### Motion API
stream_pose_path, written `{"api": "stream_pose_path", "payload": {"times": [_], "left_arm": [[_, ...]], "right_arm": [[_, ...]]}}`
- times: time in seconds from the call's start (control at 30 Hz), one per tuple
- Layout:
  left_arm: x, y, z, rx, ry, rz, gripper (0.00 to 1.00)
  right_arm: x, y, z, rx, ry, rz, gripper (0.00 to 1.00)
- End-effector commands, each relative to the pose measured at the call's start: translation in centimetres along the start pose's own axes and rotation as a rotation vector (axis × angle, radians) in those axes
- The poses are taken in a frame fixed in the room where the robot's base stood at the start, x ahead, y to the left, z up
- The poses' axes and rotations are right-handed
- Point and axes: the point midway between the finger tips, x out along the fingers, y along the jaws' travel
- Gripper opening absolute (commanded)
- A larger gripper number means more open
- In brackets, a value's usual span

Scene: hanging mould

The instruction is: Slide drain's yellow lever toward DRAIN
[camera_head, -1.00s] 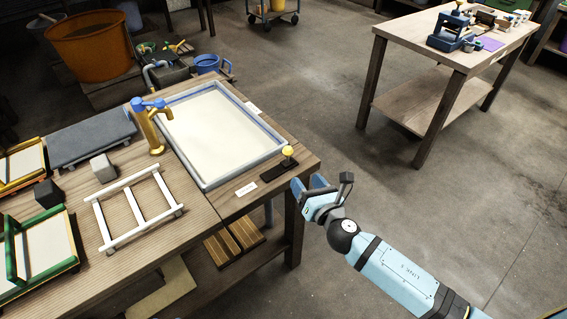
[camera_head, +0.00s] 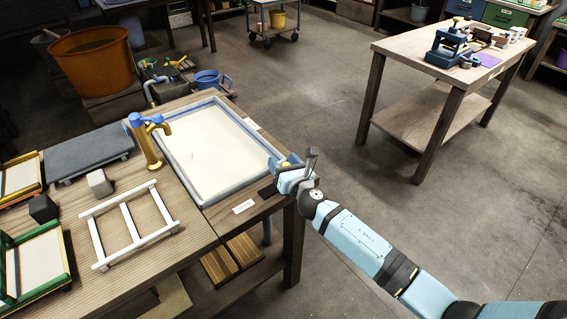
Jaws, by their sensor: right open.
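The drain's yellow lever knob (camera_head: 293,158) is mostly hidden behind my right gripper (camera_head: 284,172) at the right corner of the bench. Its dark base (camera_head: 267,190) shows just left of the gripper. The gripper is open, with its fingers at the knob; I cannot tell whether they touch it. A small white label (camera_head: 243,207) lies in front of the base, its text too small to read. The vat (camera_head: 203,190) with a grey-blue rim and pale liquid stands beside the lever. My left gripper is out of view.
A brass tap with blue handles (camera_head: 147,140) stands at the vat's left. A white wooden frame (camera_head: 127,222) lies on the bench (camera_head: 185,245). Another label (camera_head: 252,124) is by the vat's far right side. Open floor lies right of the bench, before a second table (camera_head: 400,58).

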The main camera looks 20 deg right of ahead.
Motion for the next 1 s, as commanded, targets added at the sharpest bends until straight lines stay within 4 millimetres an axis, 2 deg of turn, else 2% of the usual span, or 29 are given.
{"api": "stream_pose_path", "payload": {"times": [0.23,0.27,0.5,0.63,0.73,1.0], "left_arm": [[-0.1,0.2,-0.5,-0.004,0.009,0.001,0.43],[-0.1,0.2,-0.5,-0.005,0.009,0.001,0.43],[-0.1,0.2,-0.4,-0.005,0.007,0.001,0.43],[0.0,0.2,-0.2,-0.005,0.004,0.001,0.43],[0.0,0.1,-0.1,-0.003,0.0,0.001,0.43],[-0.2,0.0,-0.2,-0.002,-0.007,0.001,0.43]], "right_arm": [[0.1,0.0,0.0,0.0,0.0,0.0,0.58],[0.1,0.0,0.0,0.0,0.0,0.0,0.56],[0.1,0.0,0.0,0.0,0.0,0.0,0.01],[0.1,0.1,0.0,0.0,0.0,0.0,0.0],[-0.1,0.9,-0.2,0.0,0.001,0.001,0.0],[-1.1,5.7,-1.1,0.001,0.001,0.001,0.0]]}}
